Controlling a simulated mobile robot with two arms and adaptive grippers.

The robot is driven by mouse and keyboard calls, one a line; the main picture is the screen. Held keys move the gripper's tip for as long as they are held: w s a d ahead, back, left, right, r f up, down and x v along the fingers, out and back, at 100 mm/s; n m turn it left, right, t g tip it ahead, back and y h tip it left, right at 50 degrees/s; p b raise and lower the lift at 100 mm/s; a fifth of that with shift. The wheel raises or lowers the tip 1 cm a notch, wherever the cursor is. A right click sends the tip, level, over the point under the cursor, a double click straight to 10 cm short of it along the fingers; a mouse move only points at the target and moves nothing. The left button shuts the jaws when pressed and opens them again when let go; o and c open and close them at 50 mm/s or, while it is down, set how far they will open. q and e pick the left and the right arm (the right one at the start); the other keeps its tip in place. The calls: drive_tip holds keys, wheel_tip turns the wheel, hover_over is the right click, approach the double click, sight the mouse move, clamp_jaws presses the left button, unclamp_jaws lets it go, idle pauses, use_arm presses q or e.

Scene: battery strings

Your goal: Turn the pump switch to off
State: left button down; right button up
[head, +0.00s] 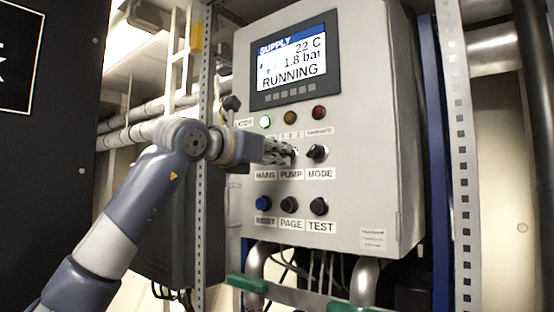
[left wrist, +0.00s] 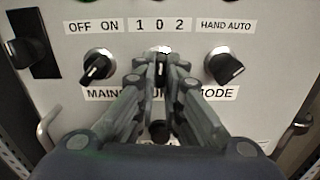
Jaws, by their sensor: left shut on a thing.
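The pump switch is the middle knob of the row on the grey control panel (head: 380,200). My left gripper (head: 287,153) reaches it from the left and is shut on it. In the left wrist view the gripper's fingertips (left wrist: 162,66) close around the pump switch (left wrist: 162,49), under the marks 1 0 2. The display (head: 291,62) reads SUPPLY, 22 C, 1.8 bar, RUNNING. My right gripper is out of view.
The mains knob (left wrist: 97,66) and the mode knob (left wrist: 224,66) stand close on either side. Below are the reset (head: 263,204), page (head: 289,204) and test (head: 318,206) buttons. A green lamp (head: 265,121) is lit above. A black latch (head: 233,103) is at the panel's left edge.

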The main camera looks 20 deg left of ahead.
use_arm(q)
drive_tip(key=shift+r+n, duration=0.15)
drive_tip(key=shift+n, duration=0.25)
drive_tip(key=c, duration=1.7)
unclamp_jaws()
drive_tip(key=v, duration=1.2)
